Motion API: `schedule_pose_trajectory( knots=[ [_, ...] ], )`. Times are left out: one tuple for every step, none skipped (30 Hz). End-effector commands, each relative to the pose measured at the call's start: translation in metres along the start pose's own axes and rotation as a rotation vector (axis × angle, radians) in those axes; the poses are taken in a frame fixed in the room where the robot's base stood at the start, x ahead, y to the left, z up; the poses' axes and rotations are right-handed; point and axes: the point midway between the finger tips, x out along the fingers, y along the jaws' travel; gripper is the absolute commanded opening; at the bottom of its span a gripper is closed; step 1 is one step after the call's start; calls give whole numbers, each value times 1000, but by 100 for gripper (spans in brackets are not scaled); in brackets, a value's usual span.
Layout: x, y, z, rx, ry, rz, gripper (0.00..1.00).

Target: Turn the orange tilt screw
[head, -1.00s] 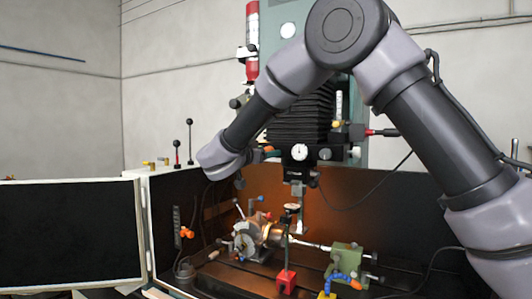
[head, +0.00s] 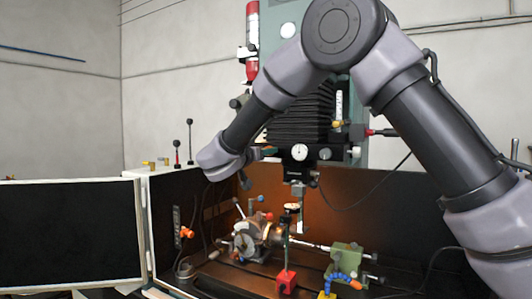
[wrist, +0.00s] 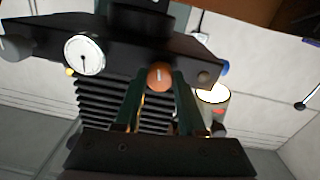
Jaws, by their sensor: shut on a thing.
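In the head view my wrist ends at the left side of the machine head (head: 298,170); the fingers are hard to make out there.
A white dial (wrist: 85,54) sits left of the screw in the wrist view. In the head view, the chuck (head: 250,238), a red-based stand (head: 287,280) and a green block (head: 346,258) stand below the machine head. The white-framed panel (head: 70,235) is at left.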

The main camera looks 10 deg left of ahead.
Motion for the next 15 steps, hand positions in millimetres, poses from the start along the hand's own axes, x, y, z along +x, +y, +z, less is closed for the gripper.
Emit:
schedule_pose_trajectory(
  knots=[
    [0, 0, 0, -43, 1, 0, 0],
    [0, 0, 1, -71, 2, 0, 0],
    [0, 0, 1, -110, 3, -1, 0],
    [0, 0, 1, -138, 3, -1, 0],
    [0, 0, 1, -167, 4, -1, 0],
    [0, 0, 1, -205, 5, -1, 0],
    [0, 0, 1, -234, 6, -1, 0],
    [0, 0, 1, -262, 7, -1, 0],
    [0, 0, 1, -301, 9, -2, 0],
    [0, -1, 1, -329, 9, -2, 0],
    [-1, -1, 1, -358, 10, -2, 0],
    [-1, -1, 1, -395, 12, -2, 0],
    [0, -1, 1, -424, 13, -2, 0],
    [0, -1, 1, -453, 14, -2, 0],
    [0, -1, 1, -491, 15, -2, 0]
  ],
)
